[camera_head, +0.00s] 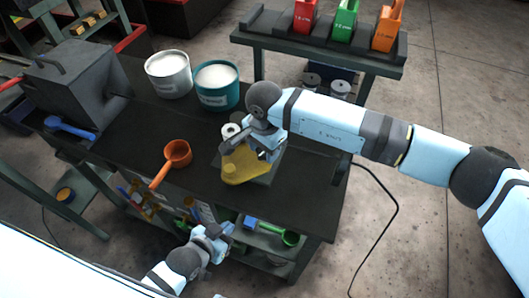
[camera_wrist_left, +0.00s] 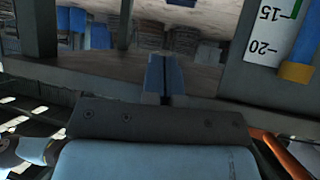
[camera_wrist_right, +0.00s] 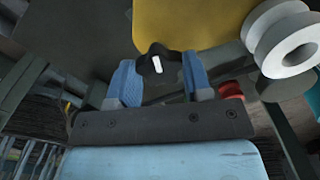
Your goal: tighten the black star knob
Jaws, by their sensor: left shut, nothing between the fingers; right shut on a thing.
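The black star knob (camera_wrist_right: 158,62) with a white mark shows in the right wrist view, at the edge of a yellow part (camera_wrist_right: 185,22). My right gripper (camera_wrist_right: 160,82) is shut on the knob, one blue finger on each side. In the head view my right gripper (camera_head: 268,152) is over the yellow part (camera_head: 245,165), and the knob is hidden there. My left gripper (camera_head: 226,232) is shut and empty, low beside the bench's near edge. Its closed fingers show in the left wrist view (camera_wrist_left: 165,78).
A white spool (camera_head: 231,131) stands beside the yellow part. An orange ladle (camera_head: 177,153), a white tub (camera_head: 168,73) and a teal tub (camera_head: 216,84) are on the dark bench (camera_head: 300,195). A grey box (camera_head: 75,80) stands at left. The bench's right end is clear.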

